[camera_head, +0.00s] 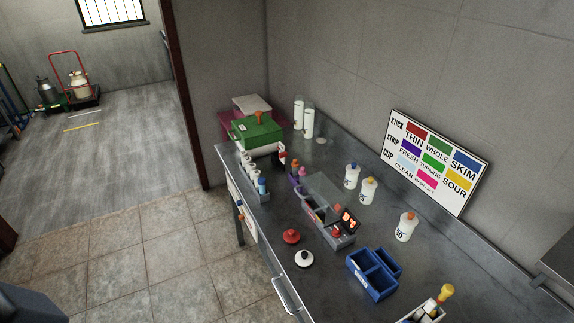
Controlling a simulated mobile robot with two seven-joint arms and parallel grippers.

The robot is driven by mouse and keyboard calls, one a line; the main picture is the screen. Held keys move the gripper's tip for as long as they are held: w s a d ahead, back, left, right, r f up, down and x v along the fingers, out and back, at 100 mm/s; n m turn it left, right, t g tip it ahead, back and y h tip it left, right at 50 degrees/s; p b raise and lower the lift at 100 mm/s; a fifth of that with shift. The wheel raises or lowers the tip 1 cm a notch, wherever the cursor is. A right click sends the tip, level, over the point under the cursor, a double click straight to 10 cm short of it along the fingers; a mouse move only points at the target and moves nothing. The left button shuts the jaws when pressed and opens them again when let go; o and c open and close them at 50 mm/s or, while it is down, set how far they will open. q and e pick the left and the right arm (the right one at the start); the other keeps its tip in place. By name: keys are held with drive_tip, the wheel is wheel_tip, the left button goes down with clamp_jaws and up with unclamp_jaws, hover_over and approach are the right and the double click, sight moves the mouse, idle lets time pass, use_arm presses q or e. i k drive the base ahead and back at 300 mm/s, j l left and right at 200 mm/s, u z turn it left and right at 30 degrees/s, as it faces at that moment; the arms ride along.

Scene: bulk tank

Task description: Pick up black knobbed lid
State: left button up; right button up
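A small round white lid with a black knob (304,260) lies on the metal counter (330,285) near its front edge. It sits knob up, with nothing touching it. A red knobbed lid (291,237) lies just behind it. Neither of my grippers shows in the head view, so I cannot see their fingers.
A grey tray (345,243) with a small dark display (350,221) stands right of the lids. A blue divided box (372,281) is further right. White bottles (406,227) stand behind. A green case (257,132) is at the far end. Counter around the white lid is clear.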

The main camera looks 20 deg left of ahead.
sight(304, 258)
drive_tip(key=u, duration=0.35)
drive_tip(key=k+z, duration=0.1)
drive_tip(key=z, duration=0.35)
drive_tip(key=k+l+z, duration=0.1)
drive_tip(key=z, duration=0.35)
drive_tip(key=k+l+z, duration=0.1)
drive_tip(key=z, duration=0.35)
drive_tip(key=l+u, duration=0.1)
drive_tip(key=u, duration=1.3)
